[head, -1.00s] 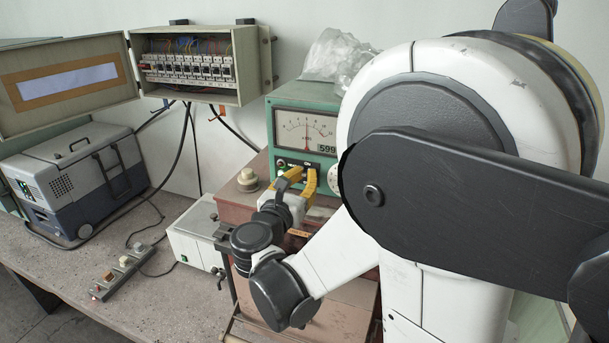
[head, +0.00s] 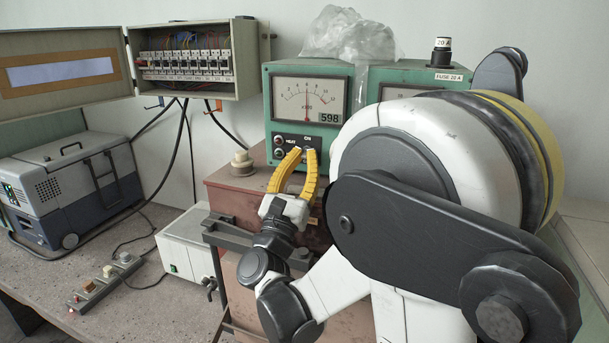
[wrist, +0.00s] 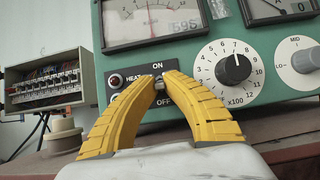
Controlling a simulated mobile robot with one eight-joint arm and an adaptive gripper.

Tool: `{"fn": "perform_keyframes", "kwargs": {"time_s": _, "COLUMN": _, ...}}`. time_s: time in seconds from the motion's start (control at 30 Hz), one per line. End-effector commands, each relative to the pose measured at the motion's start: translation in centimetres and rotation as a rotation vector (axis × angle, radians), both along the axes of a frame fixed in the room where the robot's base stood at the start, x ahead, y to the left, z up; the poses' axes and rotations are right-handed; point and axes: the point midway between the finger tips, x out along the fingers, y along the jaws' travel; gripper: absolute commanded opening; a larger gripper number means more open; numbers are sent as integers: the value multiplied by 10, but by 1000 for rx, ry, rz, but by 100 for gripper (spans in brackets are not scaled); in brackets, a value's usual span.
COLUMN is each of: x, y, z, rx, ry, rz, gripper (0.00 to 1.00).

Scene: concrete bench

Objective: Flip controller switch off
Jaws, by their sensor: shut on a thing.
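The controller (head: 358,112) is a green box with a needle meter and a display reading 598. Its small black switch panel (wrist: 118,80) carries a HEAT label, ON above and OFF below. My gripper (head: 304,150) has its yellow fingers raised to this panel. In the wrist view the fingertips (wrist: 158,82) come together on the small metal switch (wrist: 158,77) between ON and OFF. The fingers hide most of the switch, so I cannot tell its position.
In the wrist view a numbered dial (wrist: 232,76) and a MID/LO knob (wrist: 304,60) sit to the right.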

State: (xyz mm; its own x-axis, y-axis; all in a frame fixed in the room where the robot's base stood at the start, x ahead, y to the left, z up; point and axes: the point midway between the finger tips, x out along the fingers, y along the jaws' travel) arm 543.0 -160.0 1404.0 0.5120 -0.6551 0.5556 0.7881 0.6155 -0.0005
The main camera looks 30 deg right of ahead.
Motion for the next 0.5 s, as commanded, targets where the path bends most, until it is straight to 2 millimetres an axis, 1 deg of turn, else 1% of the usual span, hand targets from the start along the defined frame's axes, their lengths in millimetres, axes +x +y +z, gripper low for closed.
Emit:
{"fn": "perform_keyframes", "kwargs": {"time_s": 0.03, "x": 0, "y": -1, "z": -5, "rx": -19, "ry": -15, "rz": -1, "gripper": 0}}
{"fn": "perform_keyframes", "kwargs": {"time_s": 0.3, "x": 1, "y": -1, "z": -3, "rx": -86, "ry": -66, "rz": -1, "gripper": 0}}
{"fn": "perform_keyframes", "kwargs": {"time_s": 0.5, "x": 1, "y": -1, "z": -2, "rx": -97, "ry": -75, "rz": 0, "gripper": 0}}
